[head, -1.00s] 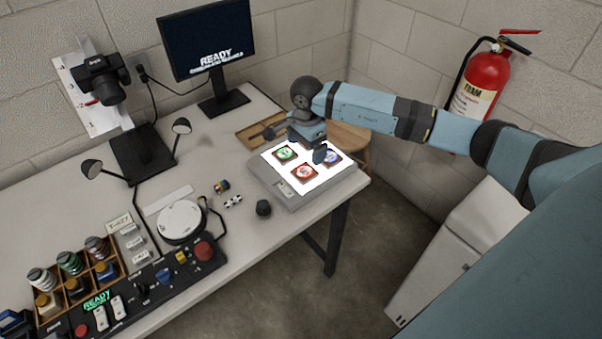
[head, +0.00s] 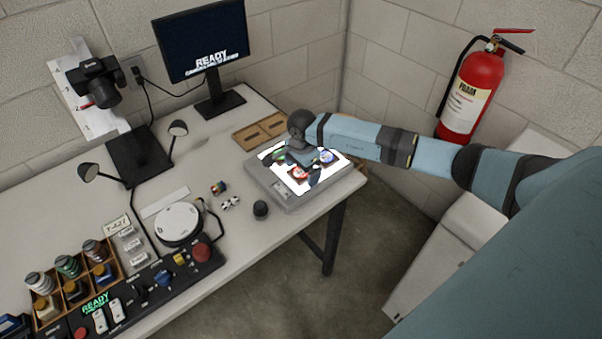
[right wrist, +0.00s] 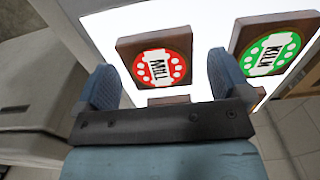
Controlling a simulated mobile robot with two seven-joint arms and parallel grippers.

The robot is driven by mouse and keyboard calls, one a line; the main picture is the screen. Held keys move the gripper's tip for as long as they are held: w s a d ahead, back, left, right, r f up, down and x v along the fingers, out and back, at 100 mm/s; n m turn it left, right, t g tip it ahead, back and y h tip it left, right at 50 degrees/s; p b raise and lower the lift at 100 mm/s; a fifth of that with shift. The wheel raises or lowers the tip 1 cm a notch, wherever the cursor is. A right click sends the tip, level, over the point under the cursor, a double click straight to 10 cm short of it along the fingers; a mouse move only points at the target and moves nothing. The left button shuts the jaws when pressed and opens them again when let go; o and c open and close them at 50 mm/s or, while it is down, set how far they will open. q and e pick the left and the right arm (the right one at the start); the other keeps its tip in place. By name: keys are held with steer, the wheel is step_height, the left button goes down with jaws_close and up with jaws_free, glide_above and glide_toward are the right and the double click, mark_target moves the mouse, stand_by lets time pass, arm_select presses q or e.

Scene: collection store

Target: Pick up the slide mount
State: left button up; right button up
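Several slide mounts lie on a lit light box (head: 286,205). In the head view a red-faced mount (head: 299,173) is at the front, a blue one (head: 327,157) at the right, and a green one (head: 278,155) is partly covered by my gripper. My right gripper (head: 296,167) is low over the light box, fingers apart. In the right wrist view, the red mount marked MILL (right wrist: 158,58) shows between and beyond the open fingers (right wrist: 162,82). The green mount marked KILN (right wrist: 272,50) lies right of them. Another mount (right wrist: 168,100) is mostly hidden by the gripper body. My left gripper is out of view.
A wooden tray (head: 262,131) lies behind the light box. A black knob-like object (head: 260,209) and small colour targets (head: 219,188) stand to its left. A monitor (head: 203,40), camera stand (head: 138,158) and control panel (head: 150,290) occupy the left of the table.

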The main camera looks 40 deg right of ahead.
steer(key=c, duration=0.9)
steer(key=shift+c, duration=0.2)
